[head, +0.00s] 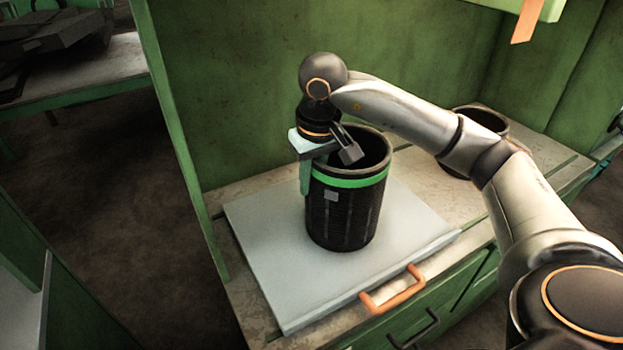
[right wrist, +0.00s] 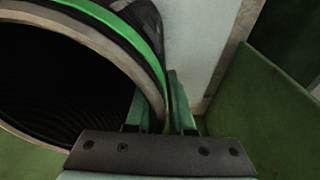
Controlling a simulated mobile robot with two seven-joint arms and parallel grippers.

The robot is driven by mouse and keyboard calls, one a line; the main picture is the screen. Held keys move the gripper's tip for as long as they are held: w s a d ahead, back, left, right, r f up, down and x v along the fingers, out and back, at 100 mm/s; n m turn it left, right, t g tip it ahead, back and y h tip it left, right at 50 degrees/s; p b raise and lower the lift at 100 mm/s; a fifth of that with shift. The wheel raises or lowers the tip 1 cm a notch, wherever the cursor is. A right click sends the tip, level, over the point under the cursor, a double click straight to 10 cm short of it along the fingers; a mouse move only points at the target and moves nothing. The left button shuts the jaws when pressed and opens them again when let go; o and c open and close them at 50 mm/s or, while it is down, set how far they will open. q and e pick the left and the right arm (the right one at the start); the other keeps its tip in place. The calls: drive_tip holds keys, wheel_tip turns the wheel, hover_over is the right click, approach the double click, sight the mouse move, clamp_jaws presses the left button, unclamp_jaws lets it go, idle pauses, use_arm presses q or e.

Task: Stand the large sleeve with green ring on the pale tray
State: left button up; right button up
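The large black sleeve with the green ring (head: 343,212) is upright over the middle of the pale tray (head: 260,240), and its base appears to meet the tray. Its open mouth faces up, and its rim and green ring fill the left of the right wrist view (right wrist: 150,45). My right gripper (head: 325,165) is at the left side of the rim, pointing down. One finger is inside the sleeve and one outside, close against the wall; in the right wrist view the fingers (right wrist: 160,105) appear shut on it. My left gripper is not in view.
The tray lies on a worn bench top (head: 415,182) with an orange handle (head: 393,291) at its front. Another dark round container (head: 485,118) stands at the back right, partly behind my right arm. Green panels close off the back and left.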

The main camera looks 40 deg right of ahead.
drive_tip(key=shift+o, duration=1.2)
drive_tip(key=shift+r, duration=0.1)
drive_tip(key=r, duration=0.4)
drive_tip(key=s+r+p, duration=0.1)
drive_tip(key=r, duration=0.3)
drive_tip(key=r+p, duration=0.1)
drive_tip(key=r, duration=0.3)
drive_tip(key=shift+s+a, duration=0.1)
drive_tip(key=shift+s, duration=0.3)
drive_tip(key=shift+f, duration=0.1)
